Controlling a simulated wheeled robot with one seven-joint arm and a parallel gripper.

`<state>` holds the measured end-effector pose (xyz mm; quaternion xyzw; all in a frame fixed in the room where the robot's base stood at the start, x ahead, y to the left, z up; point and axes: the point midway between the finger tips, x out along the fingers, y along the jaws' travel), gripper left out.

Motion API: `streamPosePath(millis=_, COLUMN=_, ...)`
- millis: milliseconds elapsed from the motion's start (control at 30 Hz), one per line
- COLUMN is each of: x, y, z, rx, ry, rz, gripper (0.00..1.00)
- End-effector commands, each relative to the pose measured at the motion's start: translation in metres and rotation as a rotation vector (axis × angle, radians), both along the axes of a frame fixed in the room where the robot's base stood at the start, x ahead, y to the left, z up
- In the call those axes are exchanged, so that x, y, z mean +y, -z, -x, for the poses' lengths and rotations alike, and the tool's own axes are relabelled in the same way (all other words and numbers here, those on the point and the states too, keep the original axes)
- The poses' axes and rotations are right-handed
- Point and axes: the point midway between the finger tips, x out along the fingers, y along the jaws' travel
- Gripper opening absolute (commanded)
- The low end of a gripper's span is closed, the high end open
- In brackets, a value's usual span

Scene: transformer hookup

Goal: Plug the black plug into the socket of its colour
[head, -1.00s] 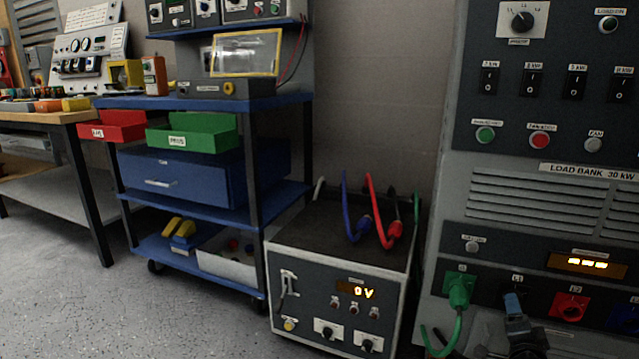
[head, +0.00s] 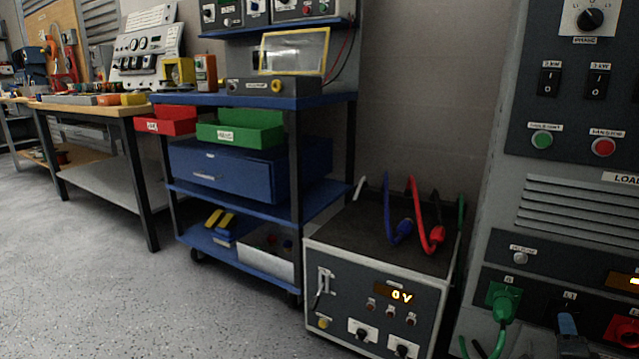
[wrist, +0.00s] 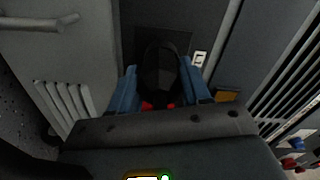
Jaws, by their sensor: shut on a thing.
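My gripper (wrist: 160,93) has blue fingers shut on the black plug (wrist: 161,70), seen from behind in the wrist view. The plug is in front of a dark square (wrist: 148,42) on the grey panel, with a small white label beside it. In the head view, my gripper (head: 568,325) is low at the right, at the black L1 place of the load bank (head: 540,205). It hides the socket there and the plug. I cannot tell how far the plug is in.
A green plug (head: 503,300) with its cable sits left of my gripper, and a red socket (head: 625,330) is on the right. A supply box (head: 375,300) showing 0 V, with blue and red plugs on top, stands left. Open floor (head: 130,290) lies further left.

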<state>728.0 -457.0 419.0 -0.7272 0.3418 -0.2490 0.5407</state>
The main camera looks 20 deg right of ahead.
Motion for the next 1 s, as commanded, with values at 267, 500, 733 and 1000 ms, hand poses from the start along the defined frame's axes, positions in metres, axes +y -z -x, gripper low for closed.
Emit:
streamPosePath(millis=267, x=-0.003, y=-0.005, z=-0.001, rx=-0.006, ry=0.004, rz=0.006, gripper=0.66)
streamPosePath(millis=500, x=-0.003, y=-0.005, z=-0.001, rx=-0.006, ry=0.005, rz=0.007, gripper=0.77)
streamPosePath(millis=733, x=0.001, y=-0.006, z=0.003, rx=-0.003, ry=0.004, rz=0.006, gripper=0.77)
streamPosePath(millis=1000, x=0.018, y=-0.003, z=0.017, rx=0.001, ry=0.002, rz=0.002, gripper=0.77)
